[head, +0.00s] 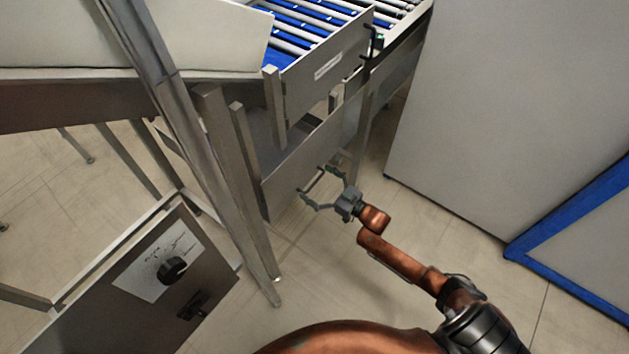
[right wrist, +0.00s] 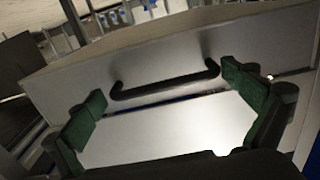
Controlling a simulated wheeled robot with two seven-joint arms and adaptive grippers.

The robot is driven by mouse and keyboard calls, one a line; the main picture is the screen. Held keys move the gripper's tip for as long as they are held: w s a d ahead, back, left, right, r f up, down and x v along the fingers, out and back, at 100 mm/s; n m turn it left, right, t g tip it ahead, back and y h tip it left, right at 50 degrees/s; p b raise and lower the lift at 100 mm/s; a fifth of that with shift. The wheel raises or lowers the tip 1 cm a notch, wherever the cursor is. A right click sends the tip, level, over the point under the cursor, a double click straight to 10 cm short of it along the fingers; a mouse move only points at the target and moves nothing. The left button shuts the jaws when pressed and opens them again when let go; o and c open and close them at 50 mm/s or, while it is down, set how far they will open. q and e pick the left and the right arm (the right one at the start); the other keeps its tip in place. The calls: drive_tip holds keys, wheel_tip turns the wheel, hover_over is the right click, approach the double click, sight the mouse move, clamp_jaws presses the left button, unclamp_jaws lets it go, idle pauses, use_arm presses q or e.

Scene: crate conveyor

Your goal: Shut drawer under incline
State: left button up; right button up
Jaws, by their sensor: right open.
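The drawer (head: 338,128) under the incline has a grey metal front, and part of its inside shows behind that front, so it stands at least partly open. Its dark bar handle is in the right wrist view (right wrist: 165,88), on the drawer front (right wrist: 95,80). My right gripper (head: 313,181) is open in front of the drawer front, its fingers spread around the handle's place. In the right wrist view my right gripper (right wrist: 165,84) has one green-padded finger near each end of the handle. I cannot tell whether they touch it. My left gripper is out of view.
The roller incline (head: 325,68) with blue and grey rollers is above the drawer. Metal legs (head: 250,180) stand left of it. A control box with a black knob (head: 172,270) is at lower left. A large grey panel (head: 490,120) stands at right. Bare floor lies between.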

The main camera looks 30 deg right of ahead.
drive_tip(key=v, duration=1.1)
drive_tip(key=shift+s, duration=0.25)
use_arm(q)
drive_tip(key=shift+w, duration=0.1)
use_arm(e)
drive_tip(key=shift+d, duration=0.15)
